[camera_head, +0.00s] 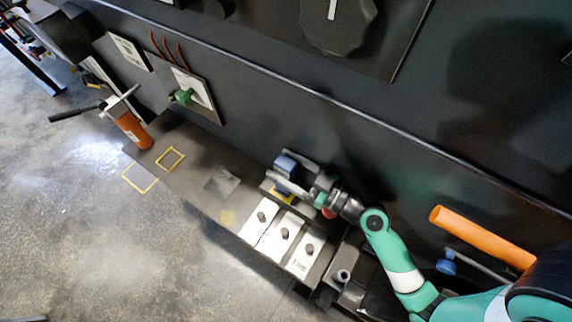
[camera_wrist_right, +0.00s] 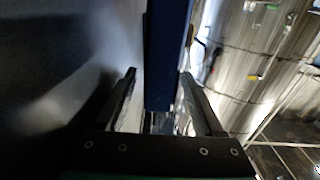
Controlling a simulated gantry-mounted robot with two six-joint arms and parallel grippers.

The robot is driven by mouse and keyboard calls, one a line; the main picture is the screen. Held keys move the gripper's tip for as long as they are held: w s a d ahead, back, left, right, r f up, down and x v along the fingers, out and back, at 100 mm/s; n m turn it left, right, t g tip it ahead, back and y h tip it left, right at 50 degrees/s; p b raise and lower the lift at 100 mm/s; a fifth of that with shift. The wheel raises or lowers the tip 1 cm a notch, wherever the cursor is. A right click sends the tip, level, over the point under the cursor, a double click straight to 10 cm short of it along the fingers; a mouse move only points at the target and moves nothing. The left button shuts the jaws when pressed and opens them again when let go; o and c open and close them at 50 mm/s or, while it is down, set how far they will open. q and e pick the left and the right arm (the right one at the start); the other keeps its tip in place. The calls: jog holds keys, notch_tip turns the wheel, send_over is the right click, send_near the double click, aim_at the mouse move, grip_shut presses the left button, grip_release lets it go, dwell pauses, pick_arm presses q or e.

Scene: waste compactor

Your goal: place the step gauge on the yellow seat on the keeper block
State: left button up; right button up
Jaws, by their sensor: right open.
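A blue block, which looks like the step gauge (camera_head: 285,163), stands on or just above the dark keeper block (camera_head: 268,187). The yellow seat (camera_head: 284,197) shows partly just below it, the rest hidden by the gauge and gripper. My right gripper (camera_head: 293,172) is at the blue block, with fingers on either side. In the right wrist view the blue block (camera_wrist_right: 168,60) runs between the two open fingers (camera_wrist_right: 160,95), with a gap visible at the left finger. Whether the block fully rests on the seat cannot be told. My left gripper is not in view.
Three white plates with dark knobs (camera_head: 281,237) lie just in front of the keeper block. A dark wall (camera_head: 330,125) rises close behind. An orange tool (camera_head: 132,130) stands at the shelf's far left, near yellow outlines (camera_head: 170,158). An orange cylinder (camera_head: 480,237) is at right.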

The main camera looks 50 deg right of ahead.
jog(key=shift+f, duration=0.9)
jog(key=shift+r+p, duration=0.25)
jog(key=shift+p, duration=0.1)
jog(key=shift+w+r+p, duration=0.1)
jog(key=shift+r+p, duration=0.5)
jog(key=shift+p, duration=0.05)
jog(key=shift+s+d+f+b, duration=0.2)
jog(key=shift+s+f+b, duration=0.25)
jog(key=shift+s+b, duration=0.2)
jog(key=s, duration=0.1)
jog(key=s+b, duration=0.1)
jog(key=s, duration=0.3)
jog(key=shift+s+d+r, duration=0.1)
jog(key=shift+d+r, duration=0.15)
jog(key=shift+r, duration=0.05)
jog(key=shift+s+r+b, duration=0.1)
jog(key=shift+s+b, duration=0.2)
jog(key=shift+s+r, duration=0.2)
jog(key=shift+a, duration=0.1)
